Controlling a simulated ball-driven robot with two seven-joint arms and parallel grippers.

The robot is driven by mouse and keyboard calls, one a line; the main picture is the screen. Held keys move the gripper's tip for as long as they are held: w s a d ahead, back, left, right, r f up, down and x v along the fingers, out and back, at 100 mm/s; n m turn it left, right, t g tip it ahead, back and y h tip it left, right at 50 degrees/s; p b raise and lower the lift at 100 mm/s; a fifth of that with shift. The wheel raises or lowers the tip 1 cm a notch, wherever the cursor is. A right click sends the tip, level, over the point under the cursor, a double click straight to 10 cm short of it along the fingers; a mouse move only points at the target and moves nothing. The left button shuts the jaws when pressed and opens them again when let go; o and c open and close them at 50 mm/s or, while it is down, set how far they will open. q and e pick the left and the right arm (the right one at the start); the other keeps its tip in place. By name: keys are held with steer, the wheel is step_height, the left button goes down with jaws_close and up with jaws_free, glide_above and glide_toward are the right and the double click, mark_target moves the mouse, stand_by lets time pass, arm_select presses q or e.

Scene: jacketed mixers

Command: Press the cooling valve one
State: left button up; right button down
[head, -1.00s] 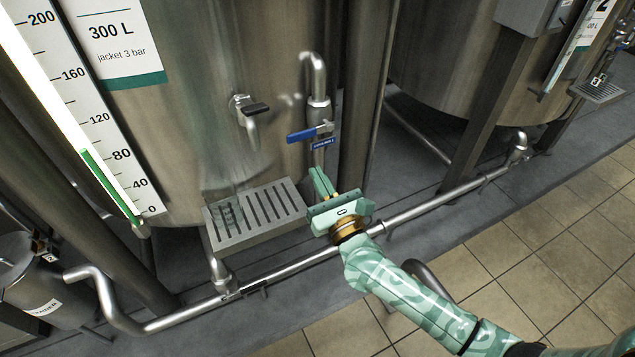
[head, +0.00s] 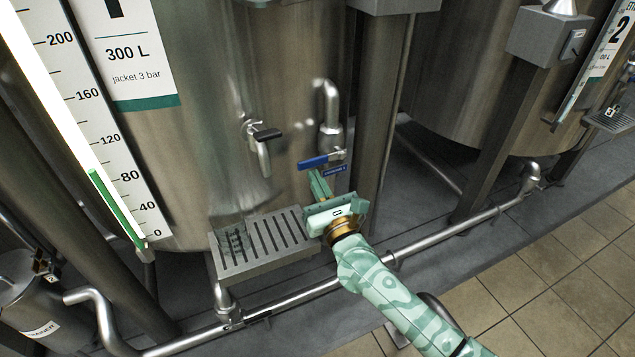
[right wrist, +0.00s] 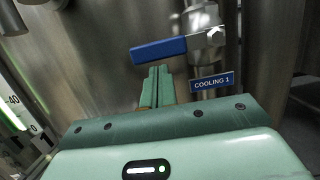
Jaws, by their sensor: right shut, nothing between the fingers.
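The cooling valve one has a blue lever handle (head: 314,162) on a steel pipe at the front of the tank. In the right wrist view the blue handle (right wrist: 159,49) points left from its pivot, close to level. A blue label reading "COOLING 1" (right wrist: 212,82) sits below the pivot. My right gripper (head: 319,180) is shut and empty, just below the handle. In the right wrist view its fingertips (right wrist: 157,72) are together under the handle; I cannot tell whether they touch it. My left gripper is not in view.
A tank leg (head: 380,110) rises right of the valve. A steel pipe (head: 300,294) runs low along the front. Tiled floor lies at the right.

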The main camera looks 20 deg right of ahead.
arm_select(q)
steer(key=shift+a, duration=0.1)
arm_select(e)
steer(key=shift+r, duration=0.15)
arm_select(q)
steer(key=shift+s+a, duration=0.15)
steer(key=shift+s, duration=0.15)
arm_select(e)
steer(key=shift+a+r+m, duration=0.1)
steer(key=shift+m, duration=0.4)
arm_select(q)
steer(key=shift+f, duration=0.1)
